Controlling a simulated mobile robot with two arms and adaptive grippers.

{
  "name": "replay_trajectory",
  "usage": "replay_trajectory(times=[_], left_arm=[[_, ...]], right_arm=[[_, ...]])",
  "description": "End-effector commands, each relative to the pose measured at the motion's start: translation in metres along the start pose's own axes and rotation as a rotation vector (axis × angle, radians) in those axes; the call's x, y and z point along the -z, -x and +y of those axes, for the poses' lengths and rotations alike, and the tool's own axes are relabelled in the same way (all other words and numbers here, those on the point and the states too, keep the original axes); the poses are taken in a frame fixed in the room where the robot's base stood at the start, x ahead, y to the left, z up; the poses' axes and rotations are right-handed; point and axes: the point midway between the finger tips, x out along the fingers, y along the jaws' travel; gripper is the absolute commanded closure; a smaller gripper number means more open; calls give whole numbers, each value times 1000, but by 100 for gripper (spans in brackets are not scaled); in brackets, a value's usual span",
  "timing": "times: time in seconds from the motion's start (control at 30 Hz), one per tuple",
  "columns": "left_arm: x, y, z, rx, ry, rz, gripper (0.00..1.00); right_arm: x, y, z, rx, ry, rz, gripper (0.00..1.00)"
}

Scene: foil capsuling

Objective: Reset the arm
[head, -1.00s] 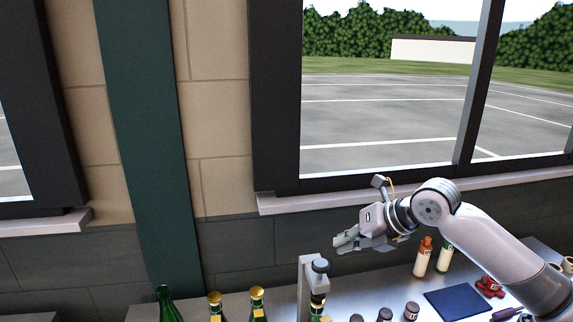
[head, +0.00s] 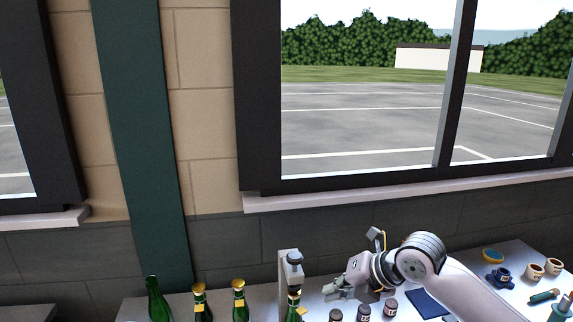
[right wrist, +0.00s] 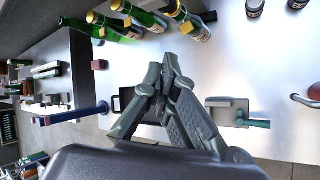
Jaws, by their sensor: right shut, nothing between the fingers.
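My right gripper (head: 338,289) is in the head view, low over the counter and just right of the upright grey capsuling stand (head: 287,268). In the right wrist view its fingers (right wrist: 166,66) are shut together with nothing between them. A bottle with a gold neck (head: 294,303) stands at the stand, under its dark head. A green bottle without gold foil (head: 157,301) and two gold-topped bottles (head: 199,302) (head: 239,299) stand to the left. My left gripper is in neither view.
Several small dark jars (head: 363,311) stand below my right gripper. A dark blue mat (head: 424,302) lies partly behind my right forearm. A wall and windows stand behind the counter.

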Motion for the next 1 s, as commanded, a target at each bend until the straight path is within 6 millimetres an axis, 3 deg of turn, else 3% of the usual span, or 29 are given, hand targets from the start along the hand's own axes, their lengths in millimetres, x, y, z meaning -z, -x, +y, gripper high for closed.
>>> replay_trajectory(times=[0.27,0.47,0.7,1.0], left_arm=[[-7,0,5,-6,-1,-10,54],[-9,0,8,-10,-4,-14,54],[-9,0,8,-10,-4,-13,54],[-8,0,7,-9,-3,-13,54]], right_arm=[[82,-42,-29,25,-416,32,100],[153,-56,-68,66,-960,-12,100],[223,-38,-136,137,-1677,-190,100],[279,3,-206,199,-2236,-479,100]])
